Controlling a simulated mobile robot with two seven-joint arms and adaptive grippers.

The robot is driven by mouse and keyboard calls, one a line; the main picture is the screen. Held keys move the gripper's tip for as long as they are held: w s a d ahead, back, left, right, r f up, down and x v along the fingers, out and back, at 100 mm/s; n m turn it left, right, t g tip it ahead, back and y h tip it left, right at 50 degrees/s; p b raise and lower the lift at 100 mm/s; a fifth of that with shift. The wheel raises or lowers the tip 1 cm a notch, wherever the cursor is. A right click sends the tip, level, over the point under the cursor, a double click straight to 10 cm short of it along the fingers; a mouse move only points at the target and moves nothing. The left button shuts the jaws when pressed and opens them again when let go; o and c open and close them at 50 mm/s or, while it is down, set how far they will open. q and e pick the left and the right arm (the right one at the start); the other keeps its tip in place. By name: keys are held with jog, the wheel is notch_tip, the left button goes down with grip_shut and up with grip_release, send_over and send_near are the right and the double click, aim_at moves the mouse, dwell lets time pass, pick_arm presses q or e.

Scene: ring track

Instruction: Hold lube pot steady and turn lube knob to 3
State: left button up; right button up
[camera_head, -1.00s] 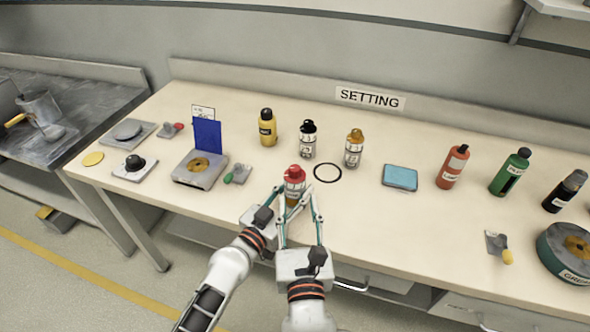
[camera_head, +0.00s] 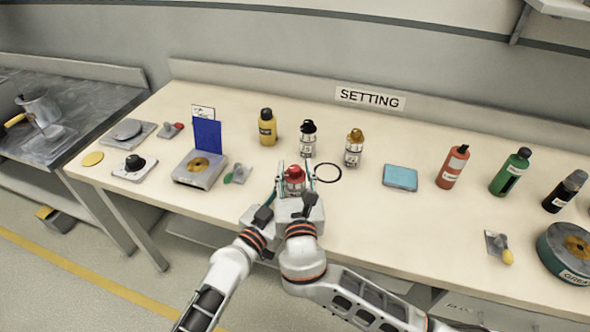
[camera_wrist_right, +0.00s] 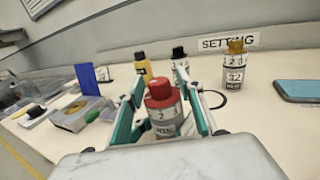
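A small pot with a red knob (camera_head: 294,173) stands near the table's front edge, between my grippers. I take it as the lube pot, but its label is not clearly readable. In the right wrist view, the red knob (camera_wrist_right: 162,92) has a numbered white band beneath it. My right gripper (camera_head: 295,168) has one teal finger on each side of the knob, with small gaps showing, so it looks open. Its fingers (camera_wrist_right: 161,97) also flank the knob in the wrist view. My left gripper (camera_head: 268,212) is low at the pot's left; its fingertips are mostly hidden behind the right hand.
Behind stand a black-knobbed pot (camera_head: 308,140), an amber-knobbed pot (camera_head: 354,149) and a yellow bottle (camera_head: 267,128). A black ring (camera_head: 328,173) lies close to the right of the pot. A green-handled tool (camera_head: 238,174) lies left. A blue pad (camera_head: 400,178) lies further right.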

grip_shut()
